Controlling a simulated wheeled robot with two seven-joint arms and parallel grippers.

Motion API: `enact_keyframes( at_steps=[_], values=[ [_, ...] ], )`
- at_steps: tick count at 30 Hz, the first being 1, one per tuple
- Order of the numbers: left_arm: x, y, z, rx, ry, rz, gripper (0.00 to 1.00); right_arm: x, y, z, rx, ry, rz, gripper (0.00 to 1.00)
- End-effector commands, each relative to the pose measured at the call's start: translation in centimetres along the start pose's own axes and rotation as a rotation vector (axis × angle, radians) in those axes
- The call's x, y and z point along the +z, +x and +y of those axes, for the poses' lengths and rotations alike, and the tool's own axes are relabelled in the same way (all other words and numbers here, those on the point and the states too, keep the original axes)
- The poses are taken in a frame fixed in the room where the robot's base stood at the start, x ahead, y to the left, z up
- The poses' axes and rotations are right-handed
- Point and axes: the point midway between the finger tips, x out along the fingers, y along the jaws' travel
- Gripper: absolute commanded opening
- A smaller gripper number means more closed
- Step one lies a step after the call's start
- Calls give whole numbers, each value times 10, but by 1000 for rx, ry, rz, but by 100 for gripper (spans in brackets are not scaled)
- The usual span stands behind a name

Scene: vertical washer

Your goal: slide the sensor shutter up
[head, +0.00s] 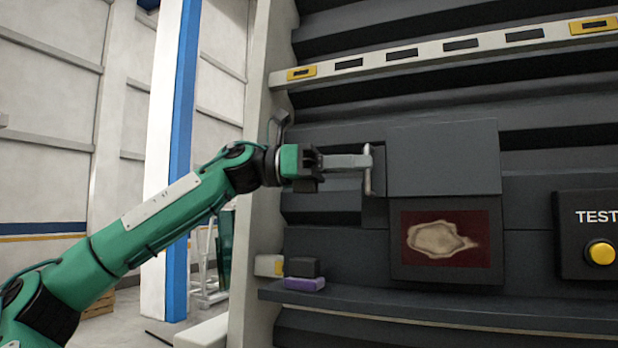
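The sensor shutter (443,158) is a flat dark grey panel on the front of the dark washer. It sits above a dark red sensor window (438,238) with a beige stain, and the window shows uncovered. A vertical metal handle (368,182) stands at the shutter's left side. My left gripper (352,161) reaches in from the left, level with the shutter. Its fingers lie close together, seen as one bar, and are shut on the upper half of the handle. The far finger is mostly hidden. My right gripper is out of view.
A black TEST box with a yellow button (600,253) is at the right. A ledge (420,308) runs below the window. A slotted rail (430,50) crosses above.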

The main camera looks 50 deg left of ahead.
Motion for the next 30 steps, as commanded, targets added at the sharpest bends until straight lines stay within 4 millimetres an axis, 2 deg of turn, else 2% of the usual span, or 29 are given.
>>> enact_keyframes(
  at_steps=[1,3,9,12,18,30],
  values=[
    [-6,-13,0,2,3,-6,17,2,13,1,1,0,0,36],
    [-6,-30,0,1,2,-6,17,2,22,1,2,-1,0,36],
    [-4,-71,0,2,0,-4,17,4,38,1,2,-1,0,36],
    [-3,-84,0,1,0,-2,17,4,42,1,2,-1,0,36],
    [-1,-97,0,0,0,-1,17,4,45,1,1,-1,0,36],
    [0,-97,0,0,-1,-1,17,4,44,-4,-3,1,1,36]
  ],
)
